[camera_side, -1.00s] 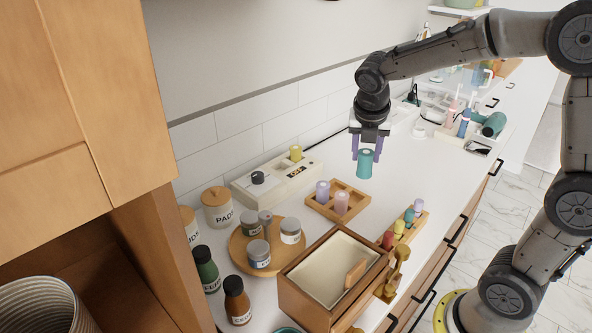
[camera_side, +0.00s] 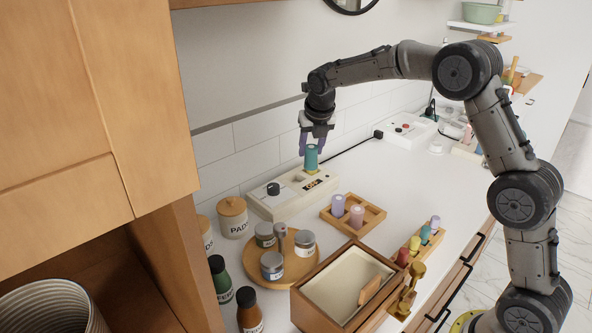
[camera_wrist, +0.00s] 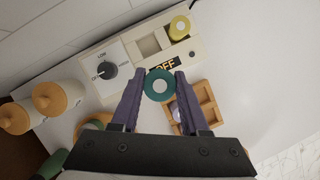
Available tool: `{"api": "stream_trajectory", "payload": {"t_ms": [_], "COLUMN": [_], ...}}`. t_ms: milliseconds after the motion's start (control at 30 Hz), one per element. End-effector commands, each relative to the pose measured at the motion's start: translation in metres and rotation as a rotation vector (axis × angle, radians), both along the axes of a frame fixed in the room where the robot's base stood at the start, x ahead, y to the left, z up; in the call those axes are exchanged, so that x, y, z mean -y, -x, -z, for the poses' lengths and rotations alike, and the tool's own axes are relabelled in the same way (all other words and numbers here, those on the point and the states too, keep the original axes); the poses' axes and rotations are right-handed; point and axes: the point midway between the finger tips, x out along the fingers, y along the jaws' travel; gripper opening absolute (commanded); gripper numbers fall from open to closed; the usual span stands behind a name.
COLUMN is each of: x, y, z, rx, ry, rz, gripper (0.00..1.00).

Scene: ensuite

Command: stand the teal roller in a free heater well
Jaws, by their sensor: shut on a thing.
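My gripper (camera_side: 315,150) is shut on the teal roller (camera_side: 311,158) and holds it upright above the heater. In the wrist view the teal roller (camera_wrist: 159,85) shows end-on between the fingertips of my gripper (camera_wrist: 160,88). The white heater (camera_side: 265,206) stands against the wall; it also shows in the wrist view (camera_wrist: 128,75). A square well (camera_wrist: 149,45) in it looks empty. A yellow roller (camera_wrist: 180,28) stands in the well beside that one. In the side view the teal roller largely hides the yellow one.
A wooden tray (camera_side: 375,221) with lavender and pink rollers stands right of the heater. A rack (camera_side: 431,243) holds several small rollers.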

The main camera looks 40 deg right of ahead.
Motion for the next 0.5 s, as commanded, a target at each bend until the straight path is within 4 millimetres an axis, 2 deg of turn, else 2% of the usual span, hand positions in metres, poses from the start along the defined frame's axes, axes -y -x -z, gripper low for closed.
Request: {"api": "stream_trajectory", "payload": {"t_ms": [100, 300, 500], "x": [0.004, 0.008, 0.010], "y": [-0.024, -0.050, -0.063], "z": [0.012, 0.047, 0.061], "rx": [-0.001, -0.002, 0.000], "ry": [0.000, 0.000, -0.001], "rz": [0.001, 0.002, 0.002], "gripper": [0.00, 0.00, 0.00]}}
